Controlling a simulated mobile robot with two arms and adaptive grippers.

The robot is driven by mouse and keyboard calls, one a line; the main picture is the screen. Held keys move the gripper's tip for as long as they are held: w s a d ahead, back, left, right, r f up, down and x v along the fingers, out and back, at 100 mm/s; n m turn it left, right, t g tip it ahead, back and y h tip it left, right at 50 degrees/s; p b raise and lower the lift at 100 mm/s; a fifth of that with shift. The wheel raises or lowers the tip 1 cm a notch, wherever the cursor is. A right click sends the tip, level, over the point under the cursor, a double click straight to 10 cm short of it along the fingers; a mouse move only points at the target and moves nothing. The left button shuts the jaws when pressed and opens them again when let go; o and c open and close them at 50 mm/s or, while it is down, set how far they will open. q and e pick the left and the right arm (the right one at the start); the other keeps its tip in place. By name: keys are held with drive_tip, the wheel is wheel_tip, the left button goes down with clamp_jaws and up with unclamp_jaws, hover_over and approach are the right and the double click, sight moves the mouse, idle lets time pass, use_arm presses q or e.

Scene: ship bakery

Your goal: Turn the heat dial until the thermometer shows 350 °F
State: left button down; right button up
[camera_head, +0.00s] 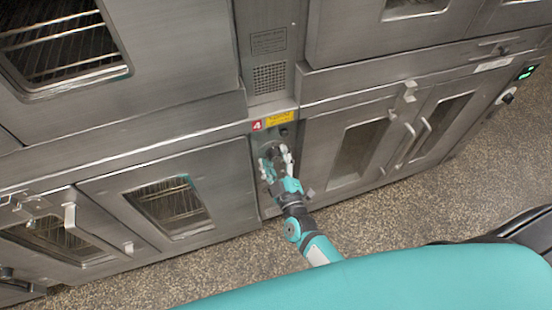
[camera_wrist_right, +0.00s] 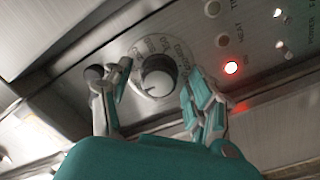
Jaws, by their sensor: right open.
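My right gripper (camera_head: 276,153) is at the narrow panel between the ovens in the head view. In the wrist view, my right gripper (camera_wrist_right: 156,78) is open, with one finger on each side of the dial. I cannot tell whether the fingers touch it. In the head view, the gripper hides the dial. No thermometer reading is legible. My left gripper is out of view.
A red lamp (camera_wrist_right: 232,68) glows right of the dial. A red and yellow label (camera_head: 272,121) sits above my gripper. Oven doors (camera_head: 172,200) with handles flank the panel. A small green-lit display (camera_head: 527,72) is at far right, too small to read. Speckled floor (camera_head: 400,215) lies in front.

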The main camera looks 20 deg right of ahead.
drive_tip(key=c, duration=1.1)
drive_tip(key=shift+c, duration=0.2)
